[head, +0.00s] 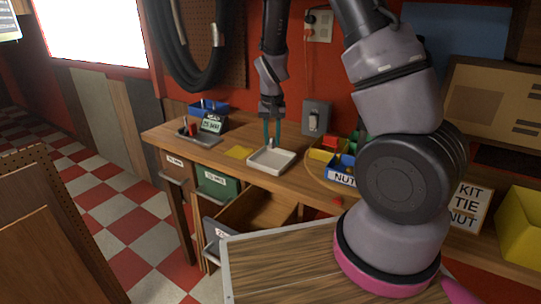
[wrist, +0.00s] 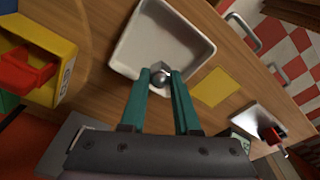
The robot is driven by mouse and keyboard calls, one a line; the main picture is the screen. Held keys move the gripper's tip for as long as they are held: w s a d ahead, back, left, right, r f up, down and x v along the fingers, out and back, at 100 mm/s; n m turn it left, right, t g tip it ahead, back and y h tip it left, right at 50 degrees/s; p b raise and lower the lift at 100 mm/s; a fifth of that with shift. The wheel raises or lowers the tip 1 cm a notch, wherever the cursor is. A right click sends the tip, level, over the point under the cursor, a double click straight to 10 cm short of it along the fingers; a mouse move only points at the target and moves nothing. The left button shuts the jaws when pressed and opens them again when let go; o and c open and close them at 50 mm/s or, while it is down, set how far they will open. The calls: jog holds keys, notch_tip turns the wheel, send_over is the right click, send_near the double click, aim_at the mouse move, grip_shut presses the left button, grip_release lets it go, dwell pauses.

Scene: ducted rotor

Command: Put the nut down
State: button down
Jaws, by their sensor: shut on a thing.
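A small grey metal nut (wrist: 160,76) sits between the green fingertips of my gripper (wrist: 163,77) in the wrist view. My gripper is shut on it. In the head view my gripper (head: 272,140) points down at the back edge of a shallow white tray (head: 272,167) on the wooden bench. In the wrist view the nut shows against the near part of the white tray (wrist: 165,35). Whether the nut touches the tray floor, I cannot tell.
A yellow square (head: 238,152) lies left of the tray. A grey tray with tools (head: 198,136) is farther left. Yellow and blue bins (head: 325,152) stand to the right, the blue one labelled NUT. An open drawer (head: 255,212) juts out below the bench.

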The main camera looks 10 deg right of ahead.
aim_at(272, 148)
jog(key=shift+f, duration=2.65)
jog(key=shift+f, duration=0.2)
jog(key=c, duration=0.6)
grip_release()
jog(key=shift+c, duration=0.2)
jog(key=shift+r, duration=0.1)
notch_tip(272, 148, up, 12)
jog(key=s, duration=0.1)
jog(key=shift+s+a, duration=0.15)
jog(key=shift+s, duration=0.05)
